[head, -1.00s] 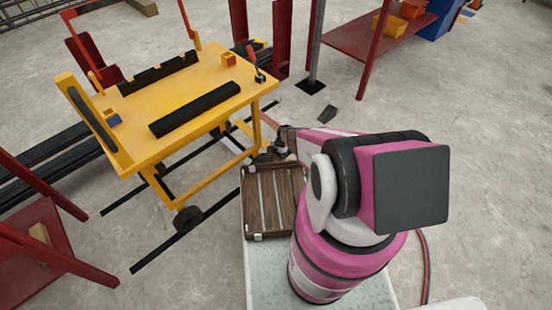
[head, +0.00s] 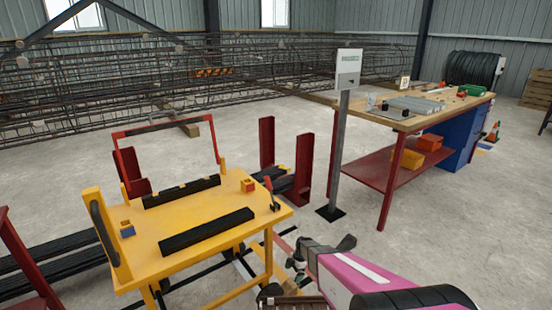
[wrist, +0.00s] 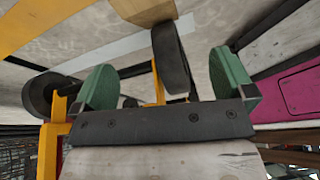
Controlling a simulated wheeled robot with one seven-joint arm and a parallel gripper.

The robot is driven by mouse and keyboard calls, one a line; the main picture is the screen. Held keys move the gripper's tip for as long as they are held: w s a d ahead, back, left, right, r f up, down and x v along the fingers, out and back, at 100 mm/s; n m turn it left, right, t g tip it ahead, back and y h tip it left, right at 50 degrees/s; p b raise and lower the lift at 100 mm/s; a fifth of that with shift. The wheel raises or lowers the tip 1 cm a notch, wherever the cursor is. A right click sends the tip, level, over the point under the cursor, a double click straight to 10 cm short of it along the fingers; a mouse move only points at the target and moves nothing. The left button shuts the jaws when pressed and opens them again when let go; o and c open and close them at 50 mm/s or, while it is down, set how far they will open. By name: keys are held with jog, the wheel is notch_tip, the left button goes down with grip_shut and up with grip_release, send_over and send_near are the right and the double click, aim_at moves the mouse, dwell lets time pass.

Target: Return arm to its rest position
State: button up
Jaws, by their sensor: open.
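My gripper (wrist: 165,82) is open in the wrist view, with its two green-padded fingers wide apart and nothing held between them. In the head view my pink arm reaches in from the bottom right. Its dark end (head: 302,254) is low, beside the right front corner of the yellow cart (head: 215,238); the fingers are too small to make out there. The wrist view shows a black caster wheel (wrist: 172,60) and a yellow leg beyond the fingers. I cannot tell how close they are.
A wooden slatted box (head: 292,303) is partly visible below my arm's end. A grey post (head: 340,150) with a sign and a red-legged workbench (head: 385,165) stand to the right. Rebar cages (head: 200,75) fill the back. Open floor lies between.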

jog(key=s+d+r+m+h, duration=0.1)
jog(key=s+d+r+m, duration=0.2)
jog(key=r, duration=1)
jog(key=s+d+r+m+t+h, duration=0.1)
jog(key=s+d+r+m, duration=0.2)
jog(key=s+r+m, duration=0.6)
jog(key=s+d+r+m+t+h, duration=0.1)
jog(key=s+d+r+m, duration=0.2)
jog(key=s+r+m, duration=0.3)
notch_tip(320, 180, up, 12)
jog(key=m, duration=0.5)
jog(key=shift+s, duration=0.15)
